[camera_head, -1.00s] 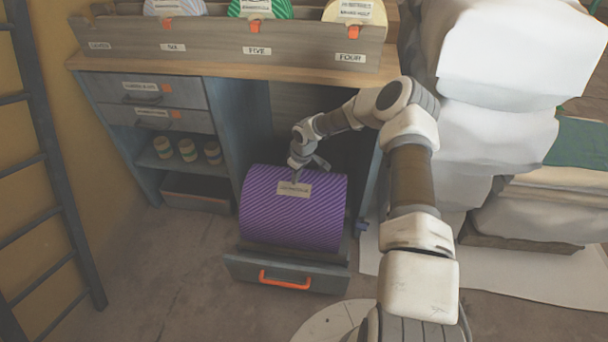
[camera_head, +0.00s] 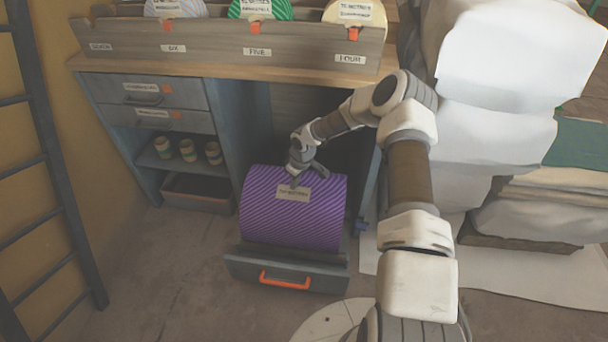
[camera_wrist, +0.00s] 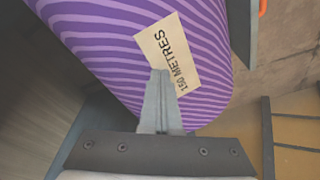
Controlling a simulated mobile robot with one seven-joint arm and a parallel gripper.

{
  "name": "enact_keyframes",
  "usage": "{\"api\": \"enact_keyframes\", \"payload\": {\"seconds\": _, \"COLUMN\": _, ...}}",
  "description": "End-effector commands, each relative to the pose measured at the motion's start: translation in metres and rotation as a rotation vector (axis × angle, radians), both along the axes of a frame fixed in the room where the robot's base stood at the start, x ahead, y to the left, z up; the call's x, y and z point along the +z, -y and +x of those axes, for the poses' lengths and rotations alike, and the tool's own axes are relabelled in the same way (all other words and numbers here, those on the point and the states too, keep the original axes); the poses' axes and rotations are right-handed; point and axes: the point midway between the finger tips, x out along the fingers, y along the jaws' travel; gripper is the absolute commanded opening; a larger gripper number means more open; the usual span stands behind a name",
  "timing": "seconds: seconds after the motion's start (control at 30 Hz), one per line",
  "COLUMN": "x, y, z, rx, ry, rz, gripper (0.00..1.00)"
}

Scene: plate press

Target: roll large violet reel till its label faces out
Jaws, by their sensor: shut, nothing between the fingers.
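The large violet reel (camera_head: 290,222), striped purple, lies on its side in the pulled-out low drawer (camera_head: 248,268) under the bench. Its cream label (camera_head: 309,194) shows on the upper part of the reel, turned up and toward the front. In the wrist view the label (camera_wrist: 163,45) reads "150 METRES". My gripper (camera_head: 293,184) is shut with nothing in it, its fingertips at the label's upper edge. In the wrist view the fingers (camera_wrist: 160,74) overlap the label's edge; whether they press on the reel, I cannot tell for sure.
The drawer has an orange handle (camera_head: 285,280) at its front. Above, a bench rack (camera_head: 205,50) holds several labelled reels. A dark ladder (camera_head: 50,150) stands at left, and white sacks (camera_head: 500,130) are piled at right. Floor is clear in front at left.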

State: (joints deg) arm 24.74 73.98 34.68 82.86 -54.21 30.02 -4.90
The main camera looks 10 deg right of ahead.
Motion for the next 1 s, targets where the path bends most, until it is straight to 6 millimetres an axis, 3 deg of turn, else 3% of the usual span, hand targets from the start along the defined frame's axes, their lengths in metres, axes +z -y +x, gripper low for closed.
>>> {"api": "enact_keyframes", "payload": {"seconds": 0.6, "x": -0.006, "y": -0.007, "z": -0.019, "rx": 0.001, "ry": -0.004, "rz": -0.002, "gripper": 0.0}}
{"api": "enact_keyframes", "payload": {"seconds": 1.0, "x": -0.007, "y": -0.007, "z": -0.02, "rx": 0.0, "ry": -0.003, "rz": -0.001, "gripper": 0.0}}
